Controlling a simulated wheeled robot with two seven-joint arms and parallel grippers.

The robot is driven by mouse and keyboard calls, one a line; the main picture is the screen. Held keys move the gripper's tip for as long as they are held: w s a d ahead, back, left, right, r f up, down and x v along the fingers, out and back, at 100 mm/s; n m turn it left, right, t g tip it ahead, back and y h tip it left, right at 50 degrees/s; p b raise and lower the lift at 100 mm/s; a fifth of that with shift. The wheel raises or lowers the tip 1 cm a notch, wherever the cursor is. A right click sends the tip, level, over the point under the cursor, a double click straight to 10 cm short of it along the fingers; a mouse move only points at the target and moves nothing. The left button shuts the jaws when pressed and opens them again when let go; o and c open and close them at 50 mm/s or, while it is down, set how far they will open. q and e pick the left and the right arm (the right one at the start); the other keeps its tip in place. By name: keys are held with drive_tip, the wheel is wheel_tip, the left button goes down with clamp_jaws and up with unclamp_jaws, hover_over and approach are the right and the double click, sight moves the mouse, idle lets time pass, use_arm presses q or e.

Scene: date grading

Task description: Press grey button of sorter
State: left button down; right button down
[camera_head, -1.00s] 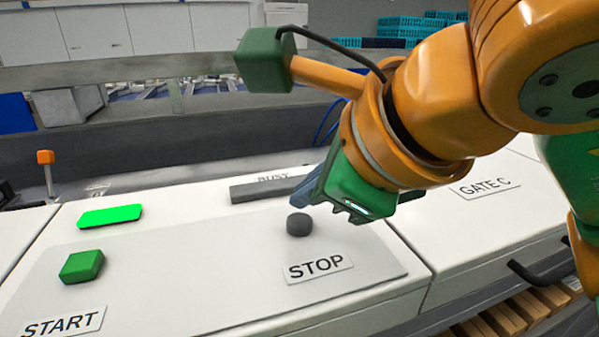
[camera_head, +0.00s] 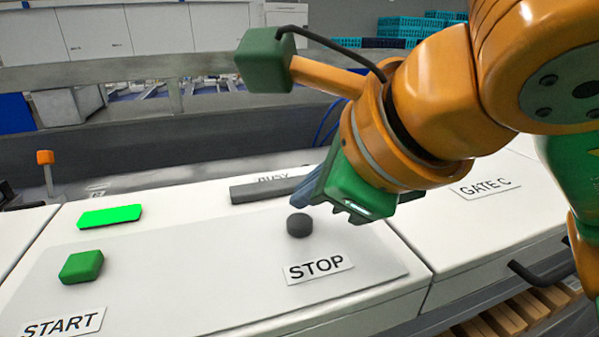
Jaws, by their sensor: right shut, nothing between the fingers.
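The grey button (camera_head: 300,225) is a short dark grey cylinder on the sorter's light panel (camera_head: 190,275), just above the STOP label (camera_head: 319,268). My right gripper (camera_head: 306,192) comes in from the upper right. Its fingers are shut and empty, and they show just behind and above the button in the picture. I cannot tell whether the fingertips touch the button. My left gripper is not in view.
A green square button (camera_head: 81,267) sits at the left above the START label (camera_head: 62,324). A lit green bar (camera_head: 110,218) and a dark grey bar (camera_head: 265,190) lie further back.

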sight(308, 224)
drive_tip(key=shift+f, duration=0.1)
idle(0.4)
drive_tip(key=shift+f+b, duration=0.3)
drive_tip(key=shift+b, duration=0.1)
drive_tip(key=shift+f+b, duration=0.45)
drive_tip(key=shift+f, duration=0.05)
idle(0.4)
drive_tip(key=shift+r, duration=0.15)
drive_tip(key=shift+r+p, duration=0.75)
drive_tip(key=shift+p, duration=0.05)
wheel_tip(308, 224, up, 5)
drive_tip(key=p, duration=0.5)
drive_tip(key=shift+r, duration=0.15)
